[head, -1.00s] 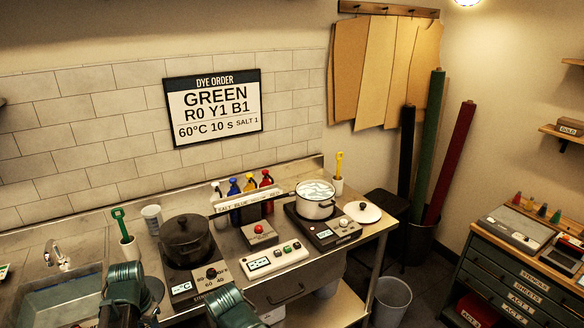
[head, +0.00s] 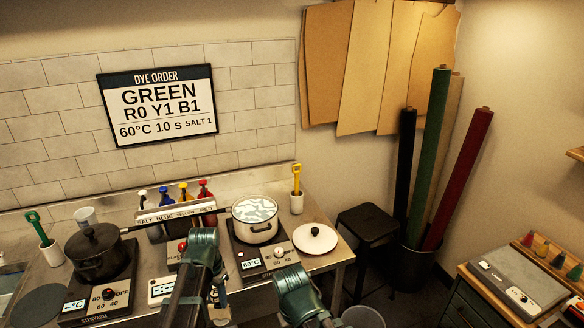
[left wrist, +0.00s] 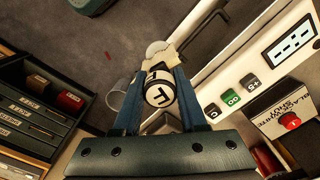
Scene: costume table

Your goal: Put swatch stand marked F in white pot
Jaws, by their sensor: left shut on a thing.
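The white pot (head: 265,236) stands open on the right-hand hotplate, with pale liquid or cloth showing inside. My left gripper (head: 219,298) is in front of the counter's front edge, left of and nearer than the pot. In the left wrist view the left gripper (left wrist: 160,75) is shut on the swatch stand marked F (left wrist: 158,94), a small dark piece with a white round face bearing a black F. In the head view the stand is mostly hidden by my arm. My right arm shows at the bottom, but its gripper is out of view.
The pot's white lid (head: 315,239) lies right of the hotplate. A bottle rack (head: 176,212) stands behind my left arm. A lidded black pot (head: 97,255) is at left. A yellow tool (head: 296,180) stands in a cup behind the white pot. A black stool (head: 368,225) is beyond the counter.

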